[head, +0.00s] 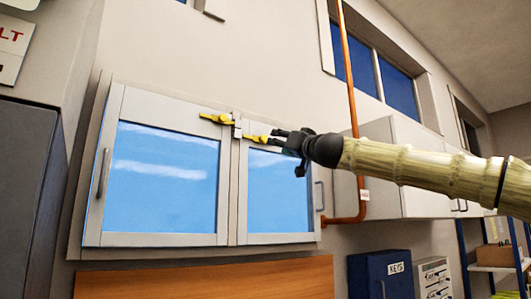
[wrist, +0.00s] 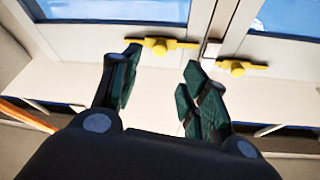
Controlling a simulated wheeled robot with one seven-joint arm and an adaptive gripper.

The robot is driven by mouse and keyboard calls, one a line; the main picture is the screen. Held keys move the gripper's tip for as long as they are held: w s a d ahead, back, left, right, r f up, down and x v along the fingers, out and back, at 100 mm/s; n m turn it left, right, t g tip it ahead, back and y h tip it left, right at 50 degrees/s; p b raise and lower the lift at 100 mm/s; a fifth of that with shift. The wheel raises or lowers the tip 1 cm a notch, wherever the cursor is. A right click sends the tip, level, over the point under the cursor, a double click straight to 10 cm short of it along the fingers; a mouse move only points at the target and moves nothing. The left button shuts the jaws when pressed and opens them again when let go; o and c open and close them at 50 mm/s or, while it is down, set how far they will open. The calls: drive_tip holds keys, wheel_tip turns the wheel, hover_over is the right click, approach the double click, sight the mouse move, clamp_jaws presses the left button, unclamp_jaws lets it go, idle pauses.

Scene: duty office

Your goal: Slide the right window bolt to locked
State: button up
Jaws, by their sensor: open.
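The window has two pale-framed panes with a yellow bolt on each side of the middle of its top rail. The right bolt (head: 256,138) is on the right pane's frame, just right of the small pale block (head: 237,132) at the centre join. In the wrist view, which is turned over, this bolt (wrist: 162,46) is on the left. The left bolt (head: 214,118) also shows there (wrist: 237,69). My gripper (head: 277,138) is open, at the right end of the right bolt. Its fingers (wrist: 162,60) straddle the bolt's knob in the picture; contact cannot be told.
An orange pipe (head: 352,95) runs down the wall right of the window. Pale wall cabinets (head: 395,195) are behind my arm. A blue key box (head: 380,277) and a wooden panel (head: 200,278) are below. A dark cabinet (head: 25,170) stands at the left.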

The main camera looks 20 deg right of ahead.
sight(265, 138)
drive_tip(key=p+x, duration=0.5)
drive_tip(key=x, duration=0.5)
drive_tip(key=shift+d+r, duration=0.1)
drive_tip(key=shift+r, duration=0.15)
clamp_jaws()
